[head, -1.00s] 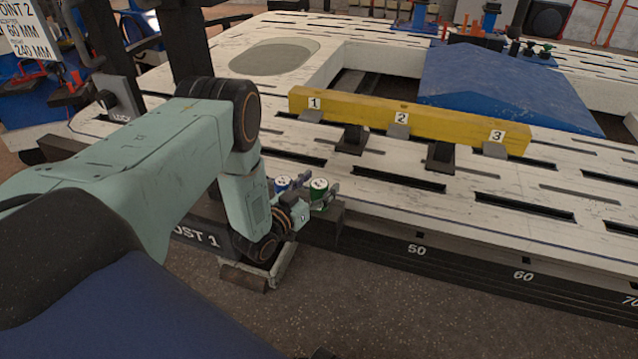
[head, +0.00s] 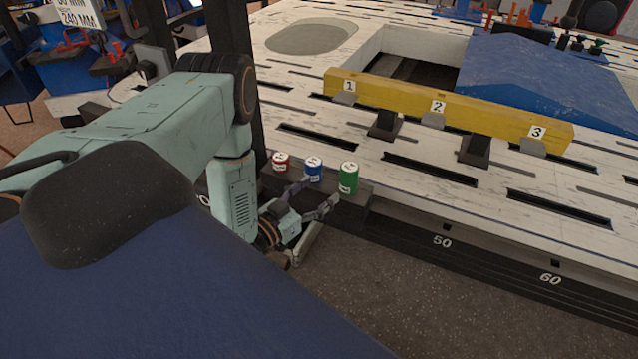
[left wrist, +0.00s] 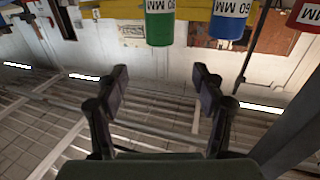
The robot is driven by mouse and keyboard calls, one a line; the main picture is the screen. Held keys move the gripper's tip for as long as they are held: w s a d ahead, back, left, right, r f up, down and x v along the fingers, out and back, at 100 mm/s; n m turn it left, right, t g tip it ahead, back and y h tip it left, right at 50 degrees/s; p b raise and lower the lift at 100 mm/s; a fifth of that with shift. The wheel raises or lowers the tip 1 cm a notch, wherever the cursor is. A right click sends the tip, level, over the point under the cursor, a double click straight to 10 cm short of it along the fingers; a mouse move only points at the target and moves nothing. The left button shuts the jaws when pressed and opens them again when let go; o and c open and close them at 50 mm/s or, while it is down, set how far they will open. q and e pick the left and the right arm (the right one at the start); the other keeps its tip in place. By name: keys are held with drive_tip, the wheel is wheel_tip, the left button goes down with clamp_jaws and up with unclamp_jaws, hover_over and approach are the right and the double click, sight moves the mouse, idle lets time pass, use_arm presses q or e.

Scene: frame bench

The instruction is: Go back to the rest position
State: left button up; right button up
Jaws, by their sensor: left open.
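My left gripper (head: 312,197) is open and empty at the near edge of the bench, just in front of a row of cans. In the left wrist view its fingers (left wrist: 160,85) stand apart with nothing between them. The cans are a red one (head: 280,163), a blue one (head: 313,170) and a green one (head: 348,179), upright on a dark ledge (head: 362,202). The green can (left wrist: 160,22) and the blue can (left wrist: 229,20) also show beyond the fingertips in the left wrist view. My right gripper is out of view.
A yellow beam (head: 480,125) marked 1, 2 and 3 rests on dark supports on the white slotted bench (head: 420,215). A blue sloped panel (head: 550,80) lies behind it. A dark post (head: 232,60) rises close behind my left arm. The floor (head: 400,300) in front is clear.

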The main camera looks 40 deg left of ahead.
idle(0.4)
use_arm(q)
drive_tip(key=s+d+f+n+g+y+p, duration=0.1)
drive_tip(key=s+d+f+n+g, duration=0.15)
drive_tip(key=s+f+g, duration=0.6)
drive_tip(key=s+d+f+g+p, duration=0.2)
drive_tip(key=s+d+g+p, duration=0.1)
drive_tip(key=s+d, duration=0.3)
drive_tip(key=s+d+r+g+p, duration=0.2)
drive_tip(key=s+r+g+p, duration=0.1)
drive_tip(key=s+r, duration=0.3)
drive_tip(key=s+d+r+m+g+p, duration=0.1)
drive_tip(key=s+d+r+g+p, duration=0.2)
drive_tip(key=s+r, duration=0.3)
drive_tip(key=shift+s+r+p, duration=0.35)
drive_tip(key=shift+s+p, duration=0.4)
drive_tip(key=shift+s, duration=0.2)
